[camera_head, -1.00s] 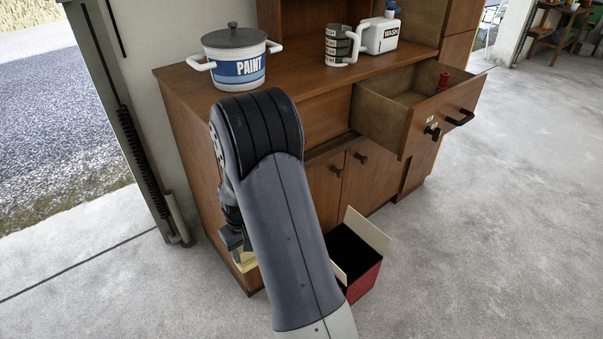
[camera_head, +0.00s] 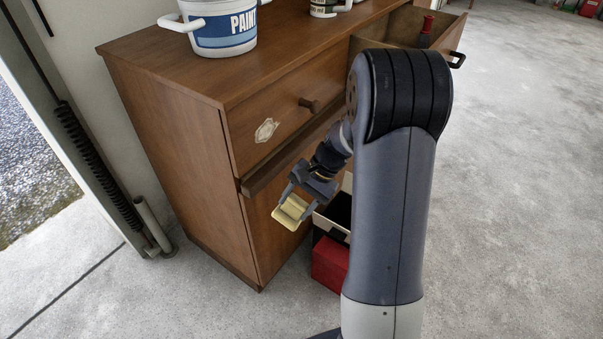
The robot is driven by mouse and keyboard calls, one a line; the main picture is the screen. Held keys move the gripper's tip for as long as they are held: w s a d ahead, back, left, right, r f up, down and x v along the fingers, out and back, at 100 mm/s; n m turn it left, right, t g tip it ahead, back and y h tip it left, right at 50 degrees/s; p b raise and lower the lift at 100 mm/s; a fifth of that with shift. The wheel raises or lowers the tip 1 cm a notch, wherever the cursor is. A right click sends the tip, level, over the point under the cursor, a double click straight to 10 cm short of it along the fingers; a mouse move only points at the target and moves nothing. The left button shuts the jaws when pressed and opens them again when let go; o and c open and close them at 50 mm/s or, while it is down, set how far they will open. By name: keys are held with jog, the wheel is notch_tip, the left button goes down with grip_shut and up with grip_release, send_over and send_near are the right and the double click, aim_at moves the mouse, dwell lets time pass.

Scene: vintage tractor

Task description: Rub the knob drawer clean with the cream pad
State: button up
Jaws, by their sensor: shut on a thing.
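The knob drawer (camera_head: 283,118) is closed in the upper left front of the wooden cabinet. It has a round brown knob (camera_head: 309,104) and a pale, whitish smear (camera_head: 266,130) left of the knob. My gripper (camera_head: 302,196) is shut on the cream pad (camera_head: 289,212), a pale yellow block. The gripper and pad are in front of the cabinet, lower than the drawer and below the smear. The pad appears apart from the drawer front. My arm hides the right part of the cabinet front.
An open drawer (camera_head: 391,28) with a red item (camera_head: 427,30) juts out at the upper right. A white paint pot (camera_head: 222,28) stands on the cabinet top. The floor at right is clear.

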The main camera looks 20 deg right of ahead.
jog(key=r+m+t+y+b, duration=0.1)
jog(key=m+t+b, duration=0.1)
jog(key=w+a+r+m+t+y+b, duration=0.1)
jog(key=m+t+y+b, duration=0.1)
jog(key=w+r+m+t+y+b, duration=0.1)
jog(key=m+t+y+b, duration=0.1)
jog(key=shift+w+a+t, duration=0.25)
jog(key=shift+a+t, duration=0.05)
jog(key=shift+t, duration=0.1)
jog(key=w+d+r+m+t+b, duration=0.2)
jog(key=d+r+m+t+b, duration=0.2)
jog(key=r+m+t+b, duration=0.25)
jog(key=shift+n+t+h, duration=0.4)
jog(key=shift+n+t, duration=0.35)
jog(key=shift+r+p+x, duration=0.15)
jog(key=shift+p+x, duration=0.1)
jog(key=shift+x, duration=1.2)
jog(key=shift+r+p+x, duration=0.15)
jog(key=shift+p+x, duration=0.1)
jog(key=shift+x, duration=1.25)
jog(key=shift+x, duration=0.9)
jog(key=w+d, duration=0.6)
jog(key=d, duration=0.2)
jog(key=shift+w+d+b, duration=0.2)
jog(key=shift+d+b, duration=0.05)
jog(key=shift+b, duration=0.15)
jog(key=shift+a, duration=0.1)
